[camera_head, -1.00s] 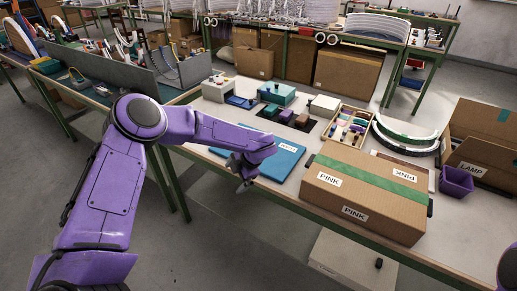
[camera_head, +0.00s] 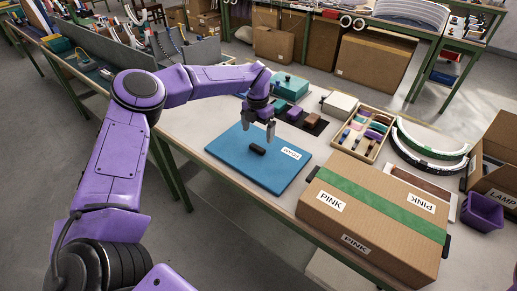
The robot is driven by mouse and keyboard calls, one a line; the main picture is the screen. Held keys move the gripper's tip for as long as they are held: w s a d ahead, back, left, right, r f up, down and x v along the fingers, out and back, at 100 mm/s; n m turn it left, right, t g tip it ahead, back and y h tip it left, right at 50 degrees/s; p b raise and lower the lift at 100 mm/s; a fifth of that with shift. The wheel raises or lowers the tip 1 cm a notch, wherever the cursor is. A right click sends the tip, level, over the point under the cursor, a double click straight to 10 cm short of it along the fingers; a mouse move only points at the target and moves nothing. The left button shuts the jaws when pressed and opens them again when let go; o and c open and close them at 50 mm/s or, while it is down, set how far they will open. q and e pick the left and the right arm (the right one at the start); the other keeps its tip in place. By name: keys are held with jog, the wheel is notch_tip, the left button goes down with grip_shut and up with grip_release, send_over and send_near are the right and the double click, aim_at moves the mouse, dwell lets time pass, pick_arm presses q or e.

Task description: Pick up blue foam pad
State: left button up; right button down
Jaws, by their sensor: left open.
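The blue foam pad (camera_head: 232,158) lies flat near the table's front edge, left of the large cardboard box. It has a white label on its right side and a small black block (camera_head: 258,149) on its surface near the middle. My left gripper (camera_head: 258,133) points down over the far part of the pad, with its two fingers apart and nothing between them. The fingers appear just behind the black block. I cannot tell how high they are above the pad. My right gripper is not in view.
A cardboard box (camera_head: 374,239) marked PINK with green tape stands right of the pad. Behind the pad are a dark mat with small blocks, a teal box (camera_head: 291,86) and a wooden tray (camera_head: 383,149) of small items. A purple bin (camera_head: 482,211) stands at right.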

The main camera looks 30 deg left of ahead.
aim_at(257, 147)
pick_arm(q)
notch_tip(257, 147, down, 6)
jog(key=shift+s+f+p, duration=0.1)
jog(key=shift+s+p, duration=0.05)
jog(key=shift+p, duration=1.1)
jog(key=shift+f, duration=0.2)
jog(key=c, duration=1.1)
